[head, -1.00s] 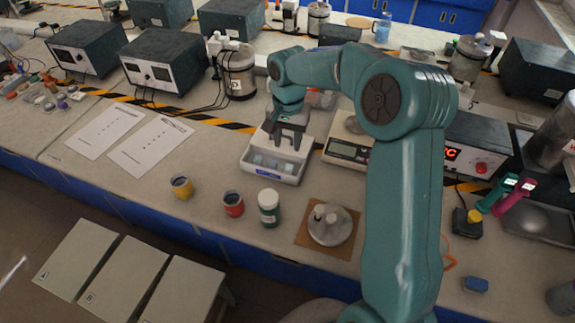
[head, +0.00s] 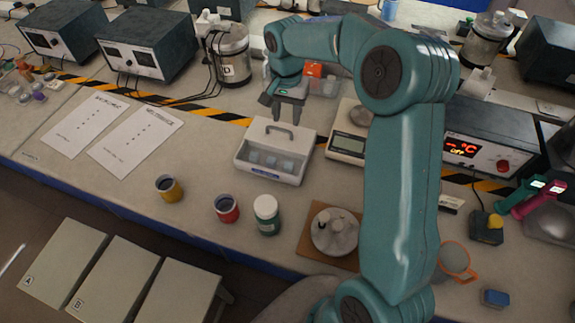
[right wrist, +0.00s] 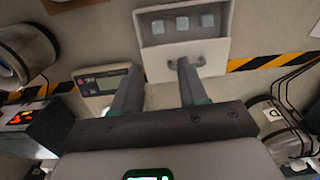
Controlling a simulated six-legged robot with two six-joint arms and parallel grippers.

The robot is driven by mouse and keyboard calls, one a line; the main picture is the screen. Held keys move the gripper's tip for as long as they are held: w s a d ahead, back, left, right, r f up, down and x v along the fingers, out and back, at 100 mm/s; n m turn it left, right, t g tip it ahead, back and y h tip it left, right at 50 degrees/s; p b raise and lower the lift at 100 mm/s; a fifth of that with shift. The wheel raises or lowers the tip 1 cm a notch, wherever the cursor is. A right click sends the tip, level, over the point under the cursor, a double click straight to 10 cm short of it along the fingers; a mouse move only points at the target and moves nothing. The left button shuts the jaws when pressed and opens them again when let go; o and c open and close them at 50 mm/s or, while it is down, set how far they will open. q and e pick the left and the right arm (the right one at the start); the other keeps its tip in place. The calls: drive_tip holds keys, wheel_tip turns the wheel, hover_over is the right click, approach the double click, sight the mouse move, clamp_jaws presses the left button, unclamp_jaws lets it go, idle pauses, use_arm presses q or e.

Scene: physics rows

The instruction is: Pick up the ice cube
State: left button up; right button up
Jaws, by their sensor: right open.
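Several pale blue ice cubes (head: 271,160) lie in a row in a white open-fronted tray box (head: 295,178) with a handle on its lid. The cubes (right wrist: 183,23) and the box (right wrist: 211,60) also show in the right wrist view. My right gripper (head: 287,112) is open and empty, above and behind the box on its handle side. In the right wrist view its fingers (right wrist: 160,88) are apart, with the box handle (right wrist: 186,68) close to one fingertip; I cannot tell if they touch. My left gripper is not in view.
A scale (head: 346,144) stands right of the box. A yellow cup (head: 169,188), a red cup (head: 227,208) and a green-white jar (head: 267,214) stand in front. A wired canister (head: 230,62) stands behind left.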

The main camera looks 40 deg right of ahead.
wheel_tip(320, 180, down, 4)
drive_tip(key=s+b, duration=0.1)
drive_tip(key=b, duration=0.3)
hover_over(288, 171)
drive_tip(key=f, duration=0.7)
drive_tip(key=f+p, duration=0.1)
drive_tip(key=f, duration=0.3)
drive_tip(key=shift+w+f, duration=0.25)
drive_tip(key=shift+f, duration=0.1)
drive_tip(key=shift+a+f, duration=0.1)
drive_tip(key=shift+f, duration=0.1)
drive_tip(key=shift+s+f, duration=0.1)
drive_tip(key=shift+s, duration=0.2)
wheel_tip(288, 171, down, 5)
drive_tip(key=shift+w+p, duration=0.15)
drive_tip(key=shift+p, duration=0.65)
drive_tip(key=shift+s, duration=0.3)
drive_tip(key=shift+c, duration=0.3)
drive_tip(key=shift+w, duration=0.25)
drive_tip(key=c, duration=0.6)
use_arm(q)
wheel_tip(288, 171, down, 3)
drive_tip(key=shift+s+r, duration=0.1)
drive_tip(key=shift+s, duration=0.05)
use_arm(e)
drive_tip(key=shift+s, duration=0.1)
